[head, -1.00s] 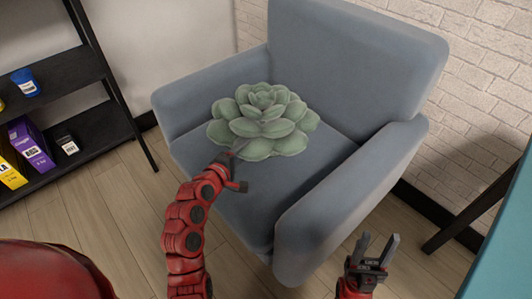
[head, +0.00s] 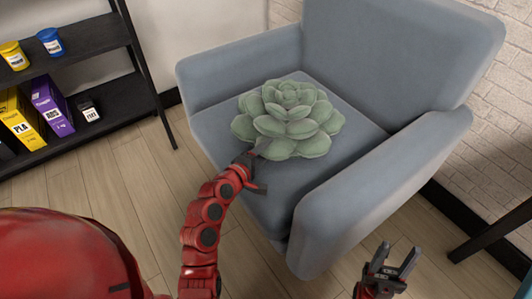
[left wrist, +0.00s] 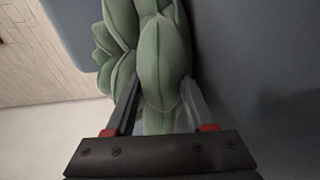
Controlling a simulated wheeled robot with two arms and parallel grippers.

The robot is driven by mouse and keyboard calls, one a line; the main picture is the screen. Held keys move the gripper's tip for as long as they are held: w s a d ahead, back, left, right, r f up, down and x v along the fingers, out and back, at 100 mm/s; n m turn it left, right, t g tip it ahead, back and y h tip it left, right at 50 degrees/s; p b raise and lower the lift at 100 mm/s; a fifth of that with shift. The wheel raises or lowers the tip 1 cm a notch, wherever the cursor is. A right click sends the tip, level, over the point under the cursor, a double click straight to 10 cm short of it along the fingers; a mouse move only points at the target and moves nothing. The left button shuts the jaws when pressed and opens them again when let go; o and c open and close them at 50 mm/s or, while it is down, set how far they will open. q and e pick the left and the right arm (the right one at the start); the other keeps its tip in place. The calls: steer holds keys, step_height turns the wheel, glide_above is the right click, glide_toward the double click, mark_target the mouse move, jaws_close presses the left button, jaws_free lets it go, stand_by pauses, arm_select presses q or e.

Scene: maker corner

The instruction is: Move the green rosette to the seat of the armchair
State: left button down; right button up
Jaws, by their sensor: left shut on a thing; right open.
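The green rosette (head: 288,120), a large succulent shape with thick pale-green leaves, is at the seat of the blue-grey armchair (head: 262,205). In the head view it appears to rest on the seat; its underside is hidden, so contact is not certain. My left gripper (head: 257,163) is at the rosette's near edge. In the left wrist view the fingers of my left gripper (left wrist: 158,105) stand on both sides of one leaf of the rosette (left wrist: 160,55), shut on it. My right gripper (head: 397,260) is open and empty, in front of the armchair's right armrest.
A black shelf (head: 85,50) at the left holds a yellow box (head: 25,122), a purple box (head: 52,108) and small jars. A dark table leg (head: 490,230) stands at the right. Wooden floor (head: 120,165) is clear between shelf and armchair.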

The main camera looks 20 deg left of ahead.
arm_select(q)
steer(key=shift+r, duration=0.15)
steer(key=shift+c, duration=1.3)
jaws_free()
